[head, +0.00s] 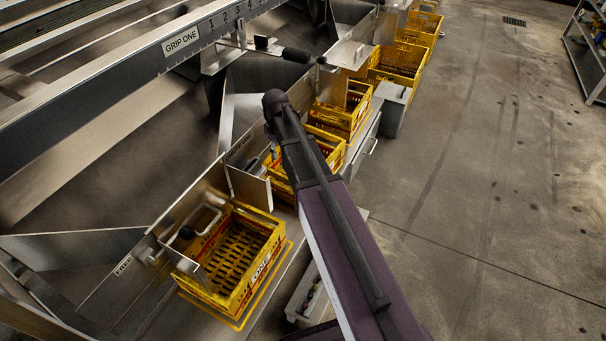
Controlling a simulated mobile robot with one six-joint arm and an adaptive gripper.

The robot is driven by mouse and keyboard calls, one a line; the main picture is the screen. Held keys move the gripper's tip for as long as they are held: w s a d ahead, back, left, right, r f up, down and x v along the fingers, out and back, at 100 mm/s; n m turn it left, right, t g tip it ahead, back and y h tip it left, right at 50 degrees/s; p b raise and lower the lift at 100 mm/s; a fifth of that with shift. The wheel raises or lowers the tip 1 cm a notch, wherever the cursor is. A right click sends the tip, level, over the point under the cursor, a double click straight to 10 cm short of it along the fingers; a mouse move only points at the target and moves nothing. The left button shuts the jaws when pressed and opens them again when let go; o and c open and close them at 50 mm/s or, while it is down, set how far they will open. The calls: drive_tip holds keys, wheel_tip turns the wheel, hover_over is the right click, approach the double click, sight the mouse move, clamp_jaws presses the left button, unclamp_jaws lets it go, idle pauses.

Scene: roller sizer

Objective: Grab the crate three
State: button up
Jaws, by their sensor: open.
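The nearest yellow crate (264,274) stands at lower left under a chute, with lettering on its side that seems to read ONE. A second yellow crate (330,150) is beyond it, partly hidden behind my arm. A third yellow crate (347,117) in the row, by position crate three, stands farther back just right of my arm's far end; its lettering is too small to read. My arm rises from the bottom centre across the row. My gripper cannot be made out; the arm's far visible part is a dark rounded joint.
More yellow crates (401,62) continue up the row. A grey box (391,108) stands beside the third crate. The sizer's metal beam (120,75), marked GRIP ONE, and its chutes fill the left. Open concrete floor (490,190) lies right, with a shelf rack (585,45) at far right.

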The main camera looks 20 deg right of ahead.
idle(0.4)
drive_tip(key=b, duration=0.9)
approach(281, 179)
drive_tip(key=f, duration=0.5)
drive_tip(key=shift+w+d, duration=0.1)
drive_tip(key=shift+w, duration=0.2)
drive_tip(key=shift+f, duration=0.1)
drive_tip(key=shift+w+f+b, duration=0.1)
drive_tip(key=shift+f+b, duration=2.25)
drive_tip(key=shift+f, duration=0.2)
clamp_jaws()
